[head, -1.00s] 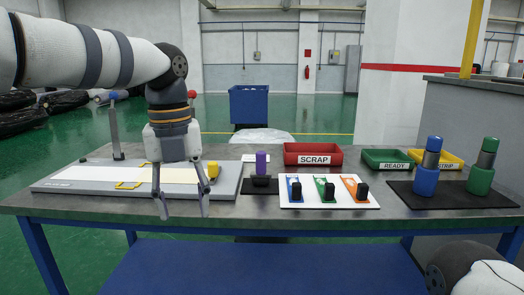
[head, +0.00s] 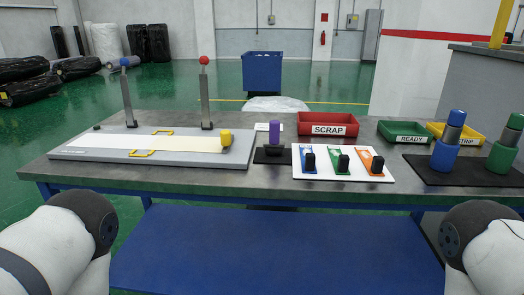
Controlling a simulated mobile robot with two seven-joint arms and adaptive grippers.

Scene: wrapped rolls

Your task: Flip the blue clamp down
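The blue clamp (head: 129,95) stands upright at the back left of the grey board (head: 75,154), with its blue knob (head: 125,62) at the top. A second clamp (head: 206,98) with a red knob (head: 204,60) also stands upright, to its right. Both are at the back edge of the board and apart from my arms. My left arm shows at the bottom left and my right arm at the bottom right. Neither gripper is in view, so their fingers cannot be seen.
Further right are a purple cylinder (head: 275,133), a white panel (head: 343,174), a red SCRAP bin (head: 327,118), and blue and green cylinders on a black mat.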

